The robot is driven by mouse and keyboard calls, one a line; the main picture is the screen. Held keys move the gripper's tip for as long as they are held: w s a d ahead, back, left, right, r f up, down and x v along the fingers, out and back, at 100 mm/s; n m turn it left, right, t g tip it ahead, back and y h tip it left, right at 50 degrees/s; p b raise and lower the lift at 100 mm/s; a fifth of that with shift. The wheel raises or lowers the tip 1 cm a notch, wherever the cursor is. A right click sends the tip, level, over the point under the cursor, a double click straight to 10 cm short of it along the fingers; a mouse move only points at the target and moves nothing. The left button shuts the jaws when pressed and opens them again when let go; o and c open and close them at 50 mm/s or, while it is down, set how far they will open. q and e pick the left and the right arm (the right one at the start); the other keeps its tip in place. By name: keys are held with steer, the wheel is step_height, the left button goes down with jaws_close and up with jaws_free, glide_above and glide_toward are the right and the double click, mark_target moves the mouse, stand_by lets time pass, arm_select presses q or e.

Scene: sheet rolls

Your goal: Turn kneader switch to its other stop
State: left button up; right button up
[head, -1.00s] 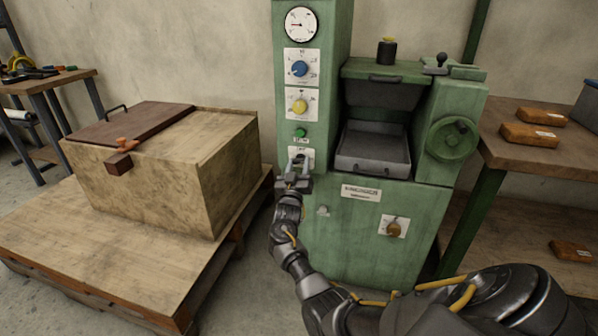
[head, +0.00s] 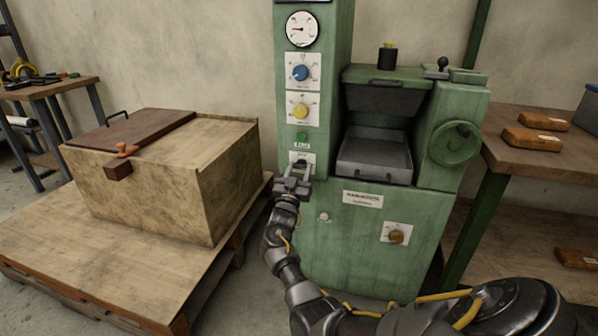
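The green machine (head: 320,235) has a column of controls on its left front. A small white switch plate (head: 310,157) sits below the green button (head: 301,138). My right gripper (head: 295,168) is in front of this plate with its fingers spread apart. The gripper covers the lower part of the plate, so the switch lever and its position cannot be made out. I cannot tell whether the fingers touch it. The plate's lettering is too small to read. My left gripper is not in view.
Above are a gauge (head: 301,29), a blue knob (head: 300,73) and a yellow knob (head: 300,111). A wooden chest (head: 225,175) stands left on a pallet.

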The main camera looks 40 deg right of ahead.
steer(key=o, duration=0.3)
steer(key=shift+s+a+f, duration=0.15)
steer(key=shift+s+a, duration=0.05)
steer(key=shift+a, duration=0.15)
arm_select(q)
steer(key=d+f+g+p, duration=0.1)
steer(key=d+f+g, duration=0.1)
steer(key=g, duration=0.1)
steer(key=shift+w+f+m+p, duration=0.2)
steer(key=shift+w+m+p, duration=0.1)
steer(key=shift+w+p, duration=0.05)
arm_select(e)
steer(key=v, duration=1)
